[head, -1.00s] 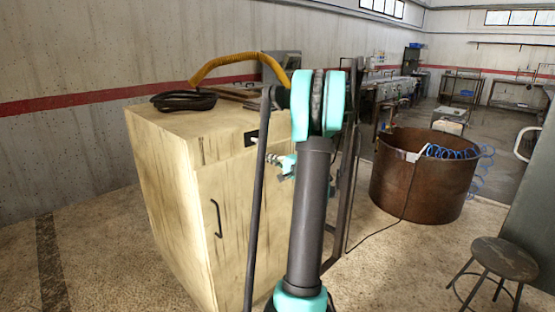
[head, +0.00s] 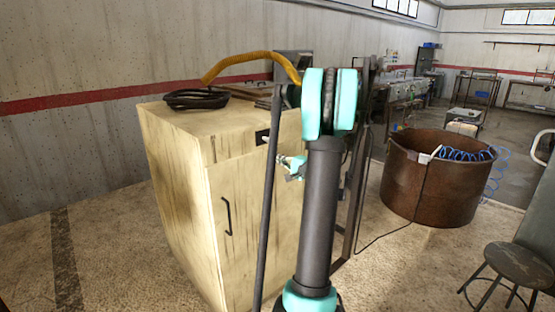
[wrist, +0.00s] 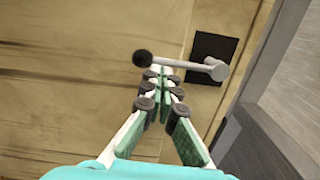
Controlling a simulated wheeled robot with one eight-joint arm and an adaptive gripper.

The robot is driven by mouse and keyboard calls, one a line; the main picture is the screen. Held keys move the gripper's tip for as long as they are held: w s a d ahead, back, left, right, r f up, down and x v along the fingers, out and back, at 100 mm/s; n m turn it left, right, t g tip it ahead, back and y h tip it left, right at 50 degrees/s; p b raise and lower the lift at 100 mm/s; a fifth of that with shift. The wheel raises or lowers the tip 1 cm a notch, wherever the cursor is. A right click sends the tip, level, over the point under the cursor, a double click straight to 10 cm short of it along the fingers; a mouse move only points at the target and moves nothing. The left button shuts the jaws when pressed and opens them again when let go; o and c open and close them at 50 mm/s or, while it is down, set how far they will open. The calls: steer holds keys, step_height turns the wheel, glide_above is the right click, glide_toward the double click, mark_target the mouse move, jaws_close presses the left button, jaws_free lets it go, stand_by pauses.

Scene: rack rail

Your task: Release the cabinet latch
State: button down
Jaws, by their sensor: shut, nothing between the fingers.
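The pale wooden cabinet (head: 183,190) stands at the left of the head view, its door closed. The latch is a grey lever (wrist: 180,63) with a black knob (wrist: 142,58) at its left end and a pivot at its right end, beside a black plate (wrist: 207,75). The plate (head: 262,136) also shows high on the cabinet front in the head view. My gripper (wrist: 158,78) is shut and empty, its fingertips just below the lever in the picture, between knob and pivot. I cannot tell whether they touch it. In the head view my gripper (head: 285,160) is partly hidden by my arm.
A black door handle (head: 228,217) is lower on the cabinet. A black coil (head: 196,99) and a yellow hose (head: 250,62) lie on top. A rusty round tub (head: 430,190) and a stool (head: 517,262) stand at right. Floor is clear at left.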

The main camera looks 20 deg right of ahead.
mark_target(256, 154)
steer(key=shift+a, duration=0.15)
steer(key=a+m, duration=0.1)
steer(key=m, duration=0.1)
steer(key=s+a+m, duration=0.1)
steer(key=m, duration=0.1)
steer(key=shift+a, duration=0.2)
steer(key=m, duration=0.1)
steer(key=a+m, duration=0.1)
steer(key=m, duration=0.1)
steer(key=s+a+r+m, duration=0.1)
steer(key=m, duration=0.1)
steer(key=shift+a, duration=0.25)
steer(key=m, duration=0.1)
steer(key=a+r+m, duration=0.1)
steer(key=shift+s+a+r+m+t, duration=0.1)
steer(key=shift+s+a+m+t, duration=0.1)
steer(key=shift+m+t, duration=0.15)
steer(key=shift+s+a+r+m+h, duration=0.1)
steer(key=shift+a+r+m, duration=0.15)
steer(key=shift+r+m, duration=0.45)
steer(key=shift+s+a+r+m+h, duration=0.1)
steer(key=shift+a+r+m, duration=0.25)
steer(key=shift+m, duration=0.65)
steer(key=shift+s+a+r+m+h, duration=0.1)
steer(key=shift+a+r+m, duration=0.1)
steer(key=shift+r+m, duration=0.55)
steer(key=shift+f, duration=0.1)
